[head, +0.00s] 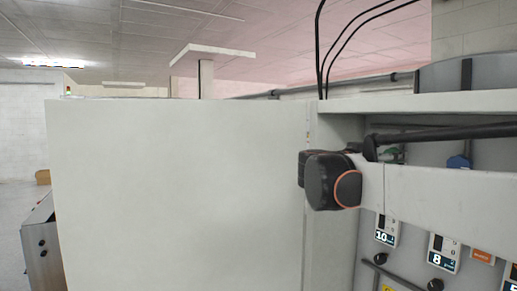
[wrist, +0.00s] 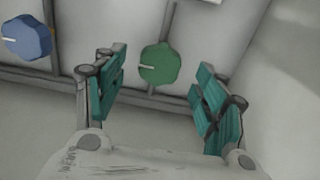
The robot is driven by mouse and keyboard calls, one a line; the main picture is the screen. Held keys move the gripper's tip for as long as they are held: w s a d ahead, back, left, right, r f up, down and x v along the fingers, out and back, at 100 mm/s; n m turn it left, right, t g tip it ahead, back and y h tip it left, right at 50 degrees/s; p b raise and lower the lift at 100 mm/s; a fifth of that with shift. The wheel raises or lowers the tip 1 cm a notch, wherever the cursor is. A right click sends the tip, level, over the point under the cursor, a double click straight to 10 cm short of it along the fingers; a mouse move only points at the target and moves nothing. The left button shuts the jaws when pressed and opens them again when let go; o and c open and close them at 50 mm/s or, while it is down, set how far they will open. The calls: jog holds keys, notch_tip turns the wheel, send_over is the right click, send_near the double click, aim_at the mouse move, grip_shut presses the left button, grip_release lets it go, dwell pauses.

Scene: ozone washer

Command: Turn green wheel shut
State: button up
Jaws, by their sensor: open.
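The green wheel (wrist: 160,64) shows in the wrist view, a lobed knob with a white pointer line toward the left, mounted on a grey pipe. My gripper (wrist: 163,92) is open, its two teal-padded fingers spread wide on either side below the wheel. The wheel lies ahead of the gap between the fingers; I see no contact. In the head view a small part of the green wheel (head: 390,153) shows behind my arm, mostly hidden. My gripper is not visible in the head view.
A blue wheel (wrist: 28,38) sits left of the green one, and also shows in the head view (head: 458,162). Pipes run along the panel. A large white cabinet panel (head: 180,190) stands at the left, close to my arm. Numbered labels (head: 386,230) and black knobs lie below.

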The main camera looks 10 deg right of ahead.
jog(key=shift+p+x, duration=0.4)
jog(key=shift+x, duration=1.65)
jog(key=shift+c, duration=0.4)
jog(key=c, duration=1)
